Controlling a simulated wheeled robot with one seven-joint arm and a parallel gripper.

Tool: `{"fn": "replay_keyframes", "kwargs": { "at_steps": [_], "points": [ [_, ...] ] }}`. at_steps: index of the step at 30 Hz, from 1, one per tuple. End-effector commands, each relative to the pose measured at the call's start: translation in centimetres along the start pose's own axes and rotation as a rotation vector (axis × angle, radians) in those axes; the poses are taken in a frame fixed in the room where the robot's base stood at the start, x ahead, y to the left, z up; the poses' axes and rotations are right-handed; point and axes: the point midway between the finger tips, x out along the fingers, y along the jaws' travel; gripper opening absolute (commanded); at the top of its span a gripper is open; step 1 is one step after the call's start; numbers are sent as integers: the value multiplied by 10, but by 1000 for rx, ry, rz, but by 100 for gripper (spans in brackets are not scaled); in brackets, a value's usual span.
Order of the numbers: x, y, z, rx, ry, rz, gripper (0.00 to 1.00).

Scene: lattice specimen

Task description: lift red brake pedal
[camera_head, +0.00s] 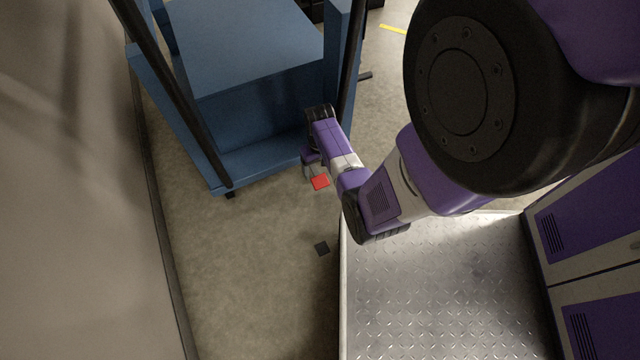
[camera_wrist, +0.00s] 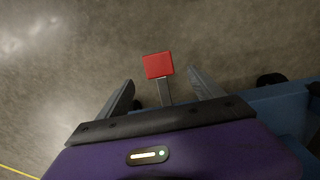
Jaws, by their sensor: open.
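The red brake pedal (camera_head: 320,182) is a small red plate low beside the blue cart (camera_head: 262,95) in the head view. In the wrist view the red pedal (camera_wrist: 158,65) sits at the end of a short grey stem (camera_wrist: 166,92). My gripper (camera_wrist: 160,84) is open, with one finger on each side of the stem and a gap on both sides. The red plate lies just beyond the fingertips in that view. In the head view my gripper (camera_head: 309,170) is next to the pedal and partly hidden by my wrist.
The cart's blue frame and dark bars stand close around my gripper, and a blue part (camera_wrist: 285,108) shows at right in the wrist view. A pale wall (camera_head: 70,180) is on the left.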

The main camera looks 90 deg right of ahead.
Motion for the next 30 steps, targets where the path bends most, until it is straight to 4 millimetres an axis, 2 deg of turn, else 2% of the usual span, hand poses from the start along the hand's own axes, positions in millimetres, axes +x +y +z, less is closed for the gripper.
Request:
{"fn": "replay_keyframes", "kwargs": {
  "at_steps": [5,12,16,21,30],
  "points": [
    [17,4,-1,9,-13,-2,76],
    [55,4,0,9,-12,-2,76],
    [69,3,-1,8,-10,-2,76],
    [78,3,-1,7,-10,-2,76],
    [78,3,-1,7,-9,-2,74]
  ]
}}
